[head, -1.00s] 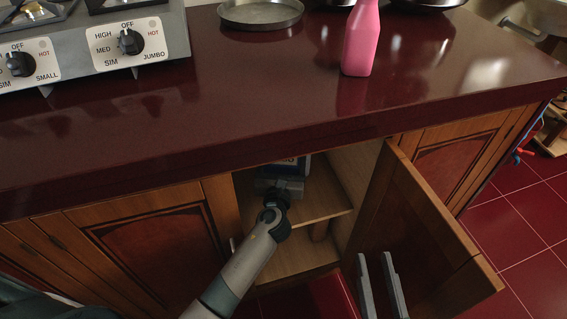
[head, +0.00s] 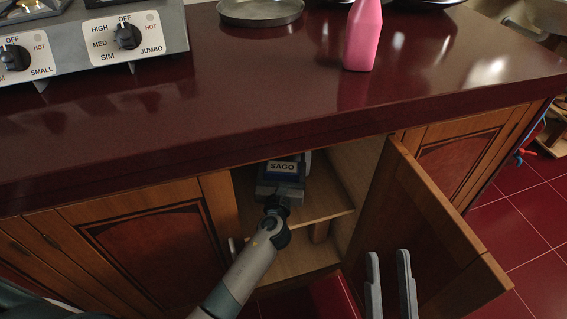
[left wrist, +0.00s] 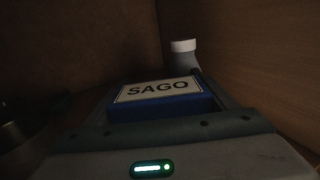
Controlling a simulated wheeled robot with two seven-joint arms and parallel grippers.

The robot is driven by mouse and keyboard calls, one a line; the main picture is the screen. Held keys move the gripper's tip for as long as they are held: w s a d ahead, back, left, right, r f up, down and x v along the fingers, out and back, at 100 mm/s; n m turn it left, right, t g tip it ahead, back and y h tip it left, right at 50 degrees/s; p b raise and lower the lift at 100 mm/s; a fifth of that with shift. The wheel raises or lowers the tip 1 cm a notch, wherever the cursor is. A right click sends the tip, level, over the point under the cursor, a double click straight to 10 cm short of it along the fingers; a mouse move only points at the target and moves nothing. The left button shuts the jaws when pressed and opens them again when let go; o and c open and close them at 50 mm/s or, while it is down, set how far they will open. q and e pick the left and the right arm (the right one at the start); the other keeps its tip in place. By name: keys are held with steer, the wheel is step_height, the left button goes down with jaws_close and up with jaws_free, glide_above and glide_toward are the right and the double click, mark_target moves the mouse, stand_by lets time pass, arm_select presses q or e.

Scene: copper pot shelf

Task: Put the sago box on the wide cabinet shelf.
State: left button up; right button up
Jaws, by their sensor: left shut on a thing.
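The sago box (head: 284,167) is blue with a white label reading SAGO. It is inside the open cabinet, above the wooden shelf (head: 325,203); I cannot tell whether it touches the shelf. My left gripper (head: 279,188) reaches into the cabinet and is shut on the box. In the left wrist view the box (left wrist: 163,105) sits between the fingers with its label facing up toward the camera. My right gripper (head: 390,285) is outside, low in front of the open door, with its two fingers apart and nothing between them.
The cabinet door (head: 425,225) stands open on the right. A white-capped bottle (left wrist: 184,58) stands behind the box by the right wall. A dark round object (left wrist: 18,125) is at the left. The counter edge (head: 290,138) overhangs the opening. A pink bottle (head: 362,38) stands on top.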

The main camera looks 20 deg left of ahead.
mark_target(281, 178)
steer(key=shift+s+r, duration=0.1)
arm_select(q)
steer(key=shift+f, duration=0.1)
arm_select(e)
steer(key=shift+d+r, duration=0.1)
arm_select(q)
steer(key=o, duration=1.9)
steer(key=shift+o, duration=0.7)
arm_select(e)
steer(key=shift+r, duration=0.1)
arm_select(q)
steer(key=shift+s, duration=0.55)
steer(key=s, duration=0.3)
steer(key=s+d, duration=0.1)
steer(key=s, duration=0.2)
steer(key=s+d+p, duration=0.1)
steer(key=s, duration=0.2)
steer(key=shift+s, duration=0.1)
steer(key=shift+s+d, duration=0.2)
steer(key=shift+s, duration=0.55)
arm_select(e)
steer(key=shift+w+a+f+g+h, duration=0.15)
steer(key=shift+w+f+g, duration=0.2)
steer(key=shift+f, duration=0.3)
steer(key=shift+w+f+g+h, duration=0.2)
steer(key=shift+w+f+g, duration=0.2)
steer(key=shift+f, duration=0.25)
steer(key=shift+w+a+f+g+h, duration=0.15)
steer(key=shift+w+f+g, duration=0.2)
steer(key=shift+f, duration=0.3)
